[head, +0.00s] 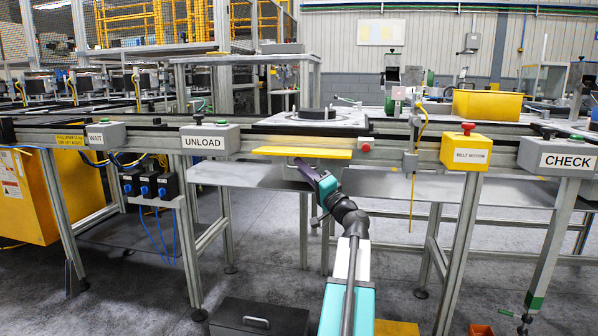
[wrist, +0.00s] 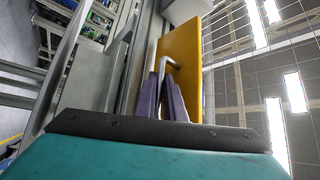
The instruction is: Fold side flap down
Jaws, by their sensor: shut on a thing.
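The side flap (head: 300,152) is a yellow panel on the near side of the conveyor frame, between the UNLOAD box and a small red-button box. In the head view it shows as a thin, nearly level strip. In the wrist view the yellow flap (wrist: 182,50) stands tall just ahead of my gripper, with a bent grey metal handle (wrist: 174,64) on it. My gripper (head: 301,166) reaches up from below to the flap. In the wrist view its two purple fingers (wrist: 170,92) are closed around the handle. The fingers partly hide the handle.
The UNLOAD box (head: 210,140) is left of the flap, and the yellow button box (head: 464,149) is to the right. A dark round part (head: 318,114) sits on a pallet behind the flap. A grey shelf (head: 400,190) runs below the conveyor.

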